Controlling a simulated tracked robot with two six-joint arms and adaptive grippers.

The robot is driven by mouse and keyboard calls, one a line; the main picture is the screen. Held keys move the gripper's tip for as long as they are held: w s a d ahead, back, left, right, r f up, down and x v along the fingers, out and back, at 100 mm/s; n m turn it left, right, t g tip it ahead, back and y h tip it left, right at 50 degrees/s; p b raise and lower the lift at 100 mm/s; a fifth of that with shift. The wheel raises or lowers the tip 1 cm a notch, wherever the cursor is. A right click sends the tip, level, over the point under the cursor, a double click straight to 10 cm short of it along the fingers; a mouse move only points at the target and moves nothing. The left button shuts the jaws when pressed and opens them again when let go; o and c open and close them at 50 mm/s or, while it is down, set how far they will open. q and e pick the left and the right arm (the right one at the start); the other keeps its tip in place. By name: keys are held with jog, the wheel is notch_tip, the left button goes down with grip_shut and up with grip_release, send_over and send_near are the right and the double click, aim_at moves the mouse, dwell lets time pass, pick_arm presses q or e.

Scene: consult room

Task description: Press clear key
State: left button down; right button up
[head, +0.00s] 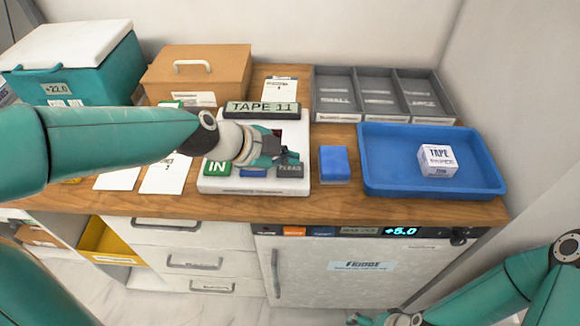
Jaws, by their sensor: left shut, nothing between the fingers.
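A white keypad unit (256,187) stands on the wooden counter, with a raised display (262,110) reading "TAPE 11". Its front row has a green IN key (217,169), a blue key (253,173) and a dark grey CLEAR key (290,171). My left gripper (287,157) is shut and empty, its fingertips at the back edge of the CLEAR key. I cannot tell whether they touch it. The gripper and wrist hide part of the unit and part of the blue key. My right gripper (372,319) is low at the bottom edge, in front of the fridge and partly cut off.
A blue block (334,163) sits right of the unit. A blue tray (480,180) holds a white TAPE box (437,160). Behind are a grey divided bin (362,116), a brown box (215,65) and a teal cooler (75,60). Papers lie left; a fridge (345,262) is below.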

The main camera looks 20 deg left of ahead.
aim_at(287, 171)
dwell(0.6)
pick_arm(q)
jog(key=shift+f+b, duration=0.4)
jog(key=shift+b, duration=0.35)
jog(key=shift+f+b, duration=0.5)
jog(key=shift+b, duration=0.25)
dwell(0.6)
jog(key=shift+r, duration=0.15)
jog(key=shift+r+p, duration=0.5)
jog(key=shift+r, duration=0.3)
jog(key=shift+r, duration=0.1)
jog(key=shift+r+p, duration=1.6)
jog(key=shift+r, duration=0.85)
jog(key=shift+s+f, duration=0.1)
